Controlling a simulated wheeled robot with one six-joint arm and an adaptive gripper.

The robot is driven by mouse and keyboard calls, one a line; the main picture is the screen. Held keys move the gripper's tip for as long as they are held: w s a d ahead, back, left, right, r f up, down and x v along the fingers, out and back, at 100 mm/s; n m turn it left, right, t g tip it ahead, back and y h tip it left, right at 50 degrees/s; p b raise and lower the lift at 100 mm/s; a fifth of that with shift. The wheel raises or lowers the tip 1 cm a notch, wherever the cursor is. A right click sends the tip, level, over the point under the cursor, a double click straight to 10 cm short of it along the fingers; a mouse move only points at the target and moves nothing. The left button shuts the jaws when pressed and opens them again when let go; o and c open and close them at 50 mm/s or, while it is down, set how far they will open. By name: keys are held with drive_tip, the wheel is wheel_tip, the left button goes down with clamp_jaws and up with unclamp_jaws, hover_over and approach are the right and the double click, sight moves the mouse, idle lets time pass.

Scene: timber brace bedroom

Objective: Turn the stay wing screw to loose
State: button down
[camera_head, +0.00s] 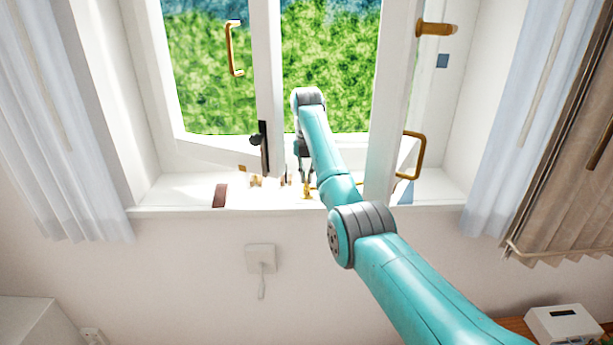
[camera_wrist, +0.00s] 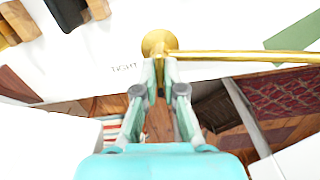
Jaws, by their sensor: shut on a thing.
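The stay wing screw is brass, with a round base (camera_wrist: 158,42) on the white window sill in the wrist view. A long brass stay bar (camera_wrist: 240,56) runs from it to the right. The word TIGHT (camera_wrist: 124,68) is printed on the sill to its left. My gripper (camera_wrist: 160,66) is at the screw, its two fingers closed on the screw's wing, which they mostly hide. In the head view my gripper (camera_head: 305,183) reaches down to the sill, with brass (camera_head: 308,192) showing beside it.
The window casements have brass handles (camera_head: 234,48) and a black latch (camera_head: 261,145). A right casement handle (camera_head: 412,155) stands near my arm. Small wooden items (camera_wrist: 18,22) and a green flat piece (camera_wrist: 292,34) lie on the sill. Curtains (camera_head: 535,105) hang on both sides.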

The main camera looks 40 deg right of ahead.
drive_tip(key=shift+n, duration=1.2)
drive_tip(key=c, duration=1.3)
unclamp_jaws()
